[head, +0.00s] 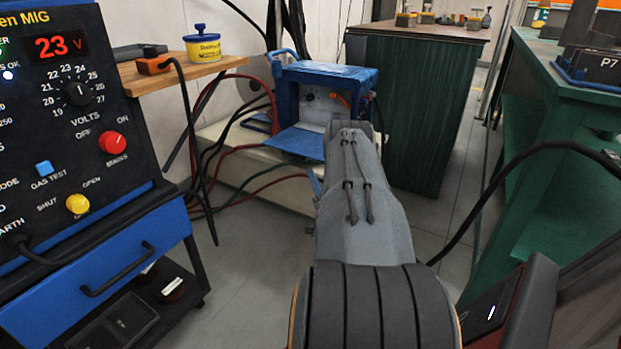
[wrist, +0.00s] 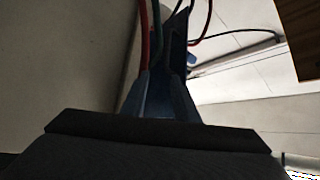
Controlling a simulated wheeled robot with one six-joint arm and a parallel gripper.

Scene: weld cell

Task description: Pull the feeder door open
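The blue wire feeder (head: 368,82) stands on a low pale bench beyond my arm in the head view. Its front shows a pale panel with a dark dial and an orange part. A flat blue panel (head: 292,141), which looks like its door, sticks out from the lower front, lying roughly level. My arm hides the feeder's lower right.
The welding machine (head: 85,130) on its cart fills the left. Red, black and green cables (head: 232,150) loop beside the feeder; cables also show in the wrist view. A dark green cabinet (head: 425,110) stands at the right, with a green bench (head: 560,130) nearer.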

